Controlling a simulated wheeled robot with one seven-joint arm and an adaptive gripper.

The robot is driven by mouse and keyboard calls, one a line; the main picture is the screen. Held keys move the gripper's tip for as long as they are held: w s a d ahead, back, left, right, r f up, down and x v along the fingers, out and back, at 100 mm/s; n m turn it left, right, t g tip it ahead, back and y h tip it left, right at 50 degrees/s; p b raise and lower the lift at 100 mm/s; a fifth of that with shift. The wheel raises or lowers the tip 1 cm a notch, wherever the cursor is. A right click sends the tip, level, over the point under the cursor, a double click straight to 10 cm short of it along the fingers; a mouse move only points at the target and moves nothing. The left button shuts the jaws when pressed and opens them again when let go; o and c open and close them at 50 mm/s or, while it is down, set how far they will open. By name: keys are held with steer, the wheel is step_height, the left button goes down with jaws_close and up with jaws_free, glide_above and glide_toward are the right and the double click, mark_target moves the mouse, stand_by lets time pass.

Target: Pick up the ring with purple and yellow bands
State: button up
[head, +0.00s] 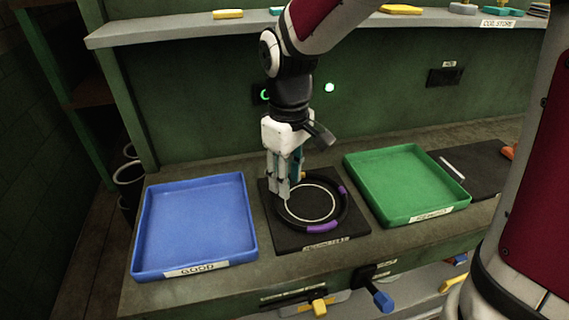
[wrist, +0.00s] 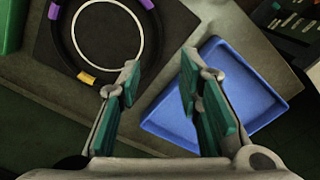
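The black ring with purple and yellow bands (head: 318,227) lies on a square black mat (head: 350,238) with a white circle, between two trays. In the wrist view the ring (wrist: 64,48) is at the upper left, cut by the top edge, with two purple bands and one yellow band showing. My gripper (head: 284,190) is over the ring's left side in the head view and hides part of it. In the wrist view my gripper (wrist: 160,76) is open, its teal pads apart with nothing between them. The ring is beside the left finger. I cannot tell the fingertips' exact height.
A blue tray (head: 250,213) stands left of the mat and a green tray (head: 461,193) right of it; both look empty. A dark panel with a white stick (head: 452,167) lies further right. A shelf (head: 180,32) with small items runs above the bench.

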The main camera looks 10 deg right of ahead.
mark_target(286, 220)
step_height(286, 220, down, 12)
steer(key=shift+w+a+f, duration=0.1)
steer(key=shift+f, duration=0.05)
jaws_close()
stand_by(0.5)
